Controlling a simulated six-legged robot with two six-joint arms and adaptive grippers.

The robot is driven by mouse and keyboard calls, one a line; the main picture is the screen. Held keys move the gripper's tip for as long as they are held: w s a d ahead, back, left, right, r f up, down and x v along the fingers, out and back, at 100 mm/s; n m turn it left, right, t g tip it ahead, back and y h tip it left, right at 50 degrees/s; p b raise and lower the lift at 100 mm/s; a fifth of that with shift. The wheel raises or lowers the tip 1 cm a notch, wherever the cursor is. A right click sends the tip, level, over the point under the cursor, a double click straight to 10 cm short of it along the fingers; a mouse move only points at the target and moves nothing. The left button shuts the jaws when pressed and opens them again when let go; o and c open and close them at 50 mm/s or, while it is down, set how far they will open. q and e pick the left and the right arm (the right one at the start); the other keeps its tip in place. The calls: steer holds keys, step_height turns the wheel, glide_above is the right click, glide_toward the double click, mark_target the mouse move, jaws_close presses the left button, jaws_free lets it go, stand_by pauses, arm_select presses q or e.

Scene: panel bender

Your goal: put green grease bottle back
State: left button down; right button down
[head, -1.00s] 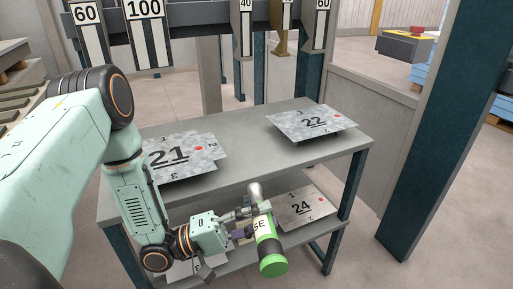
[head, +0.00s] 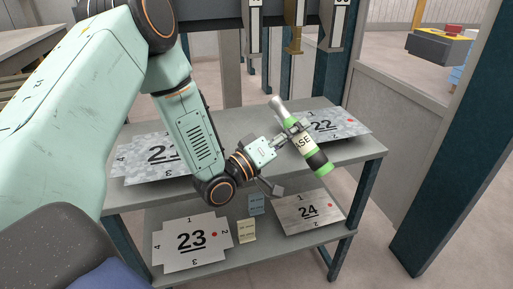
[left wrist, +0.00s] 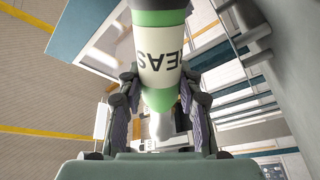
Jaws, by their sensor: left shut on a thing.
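The green grease bottle (head: 303,143) has a white label, a dark band, a green end and a pale nozzle. My left gripper (head: 291,138) is shut on it and holds it tilted, nozzle up and to the left, in front of the grey shelf unit (head: 232,122). In the left wrist view the bottle (left wrist: 160,58) sits between the two fingers (left wrist: 158,104), its label partly readable. My right gripper is not in view.
Plates 21 (head: 140,172) and 22 (head: 345,124) lie on the upper shelf. A dark post (head: 445,165) stands at right.

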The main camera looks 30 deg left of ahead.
arm_select(q)
steer(key=w+a+r+y, duration=0.1)
steer(key=a+r+y, duration=0.1)
steer(key=w+a+r+m+y, duration=0.1)
steer(key=a+r+y, duration=0.1)
steer(key=r, duration=0.1)
steer(key=w+a+r+m+y, duration=0.1)
steer(key=a+r+y, duration=0.1)
steer(key=y, duration=0.1)
steer(key=shift+a+r+p, duration=0.2)
steer(key=shift+a+p, duration=0.15)
steer(key=shift+a, duration=0.05)
steer(key=a+r+g+y, duration=0.2)
steer(key=a+r+y, duration=0.1)
steer(key=a+y, duration=0.25)
step_height(320, 180, down, 10)
steer(key=b, duration=0.3)
steer(key=shift+s+a+f+y, duration=0.2)
steer(key=shift+s+y, duration=0.15)
steer(key=shift+s, duration=0.1)
steer(key=shift+s, duration=0.1)
steer(key=c, duration=0.9)
jaws_free()
steer(key=shift+f, duration=0.2)
steer(key=shift+r, duration=0.15)
